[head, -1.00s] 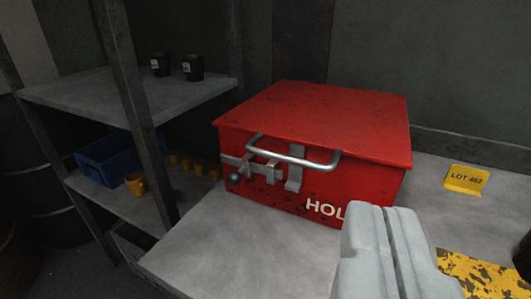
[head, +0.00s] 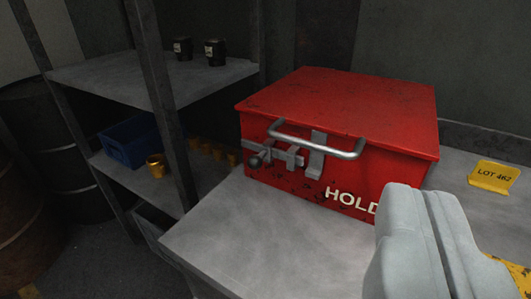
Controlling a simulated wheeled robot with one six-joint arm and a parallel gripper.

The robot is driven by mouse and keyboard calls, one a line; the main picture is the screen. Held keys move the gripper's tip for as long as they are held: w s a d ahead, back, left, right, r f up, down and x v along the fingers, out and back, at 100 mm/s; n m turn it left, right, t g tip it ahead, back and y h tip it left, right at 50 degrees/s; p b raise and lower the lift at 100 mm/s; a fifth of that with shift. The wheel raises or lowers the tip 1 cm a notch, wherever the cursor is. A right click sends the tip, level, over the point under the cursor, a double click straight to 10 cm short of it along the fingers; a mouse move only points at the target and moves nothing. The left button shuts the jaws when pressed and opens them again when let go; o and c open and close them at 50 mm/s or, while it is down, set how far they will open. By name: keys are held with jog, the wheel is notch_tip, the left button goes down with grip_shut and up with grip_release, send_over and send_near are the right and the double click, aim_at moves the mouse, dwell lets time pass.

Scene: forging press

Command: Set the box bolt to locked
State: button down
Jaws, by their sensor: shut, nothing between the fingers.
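A red box (head: 340,115) marked HOLD stands closed on the grey bench. A metal handle (head: 315,150) runs across the upper part of its front. The bolt (head: 268,154), a grey bar with a round knob (head: 255,162), sits on the left of the front face, beside an upright metal hasp (head: 316,155). The handle partly covers the bolt and hasp, and I cannot tell how far the bar reaches. My gripper (head: 420,200) is at the lower right, in front of the box's right side, its pale fingers shut and empty, apart from the bolt.
The bench top (head: 240,240) is clear in front of the box. A yellow LOT 462 sign (head: 493,177) stands right of the box. A shelf post (head: 165,100) rises at left, beside shelves holding black cups (head: 215,52), a blue bin (head: 130,143) and orange cups (head: 156,166).

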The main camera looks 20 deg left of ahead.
dwell(0.3)
jog(key=w+a+f+g, duration=0.3)
jog(key=w+a+g, duration=0.6)
jog(key=w+a, duration=0.4)
jog(key=w+a+f+m+g+h, duration=0.15)
jog(key=w+a+g+h, duration=0.35)
jog(key=a, duration=0.9)
jog(key=w+d+f, duration=0.4)
jog(key=d+f, duration=0.4)
jog(key=f, duration=0.1)
jog(key=shift+w+d+f+t, duration=0.15)
jog(key=shift+d+f+t, duration=0.05)
jog(key=shift+t, duration=0.2)
jog(key=shift+n, duration=0.25)
